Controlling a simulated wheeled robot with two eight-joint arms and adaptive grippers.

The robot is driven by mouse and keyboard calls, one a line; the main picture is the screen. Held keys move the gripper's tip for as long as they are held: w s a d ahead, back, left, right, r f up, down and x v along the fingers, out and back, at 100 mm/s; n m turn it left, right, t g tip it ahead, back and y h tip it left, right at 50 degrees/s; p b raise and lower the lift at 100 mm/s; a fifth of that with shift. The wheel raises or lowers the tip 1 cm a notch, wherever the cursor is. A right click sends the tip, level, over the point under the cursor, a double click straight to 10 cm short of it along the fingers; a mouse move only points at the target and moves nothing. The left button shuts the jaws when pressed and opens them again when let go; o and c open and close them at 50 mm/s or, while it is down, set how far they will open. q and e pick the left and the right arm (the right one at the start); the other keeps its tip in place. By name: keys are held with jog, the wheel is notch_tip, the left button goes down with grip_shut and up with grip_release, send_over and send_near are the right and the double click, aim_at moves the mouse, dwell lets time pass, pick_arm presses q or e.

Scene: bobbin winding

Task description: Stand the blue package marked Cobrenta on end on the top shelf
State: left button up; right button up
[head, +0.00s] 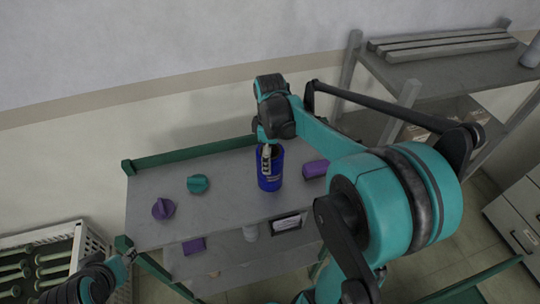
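The blue package (270,183), a blue can-like cylinder with a small label, is upright at the grey top shelf (228,188) of a green-framed rack. Its lettering is too small to read. My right arm comes in from the right, and its gripper (266,158) points down at the package's top, with a finger overlapping its near side. Whether the fingers are closed on it, and whether its base touches the shelf, I cannot tell. My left gripper (131,256) is at the lower left, near the rack's front left corner and away from the package; its fingers are unclear.
A teal knob-like piece (198,184), a purple one (163,208) and a purple block (314,169) are on the top shelf. A white crate (98,243) stands left; a grey rack (440,75) stands right.

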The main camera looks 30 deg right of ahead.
jog(key=o, duration=1.9)
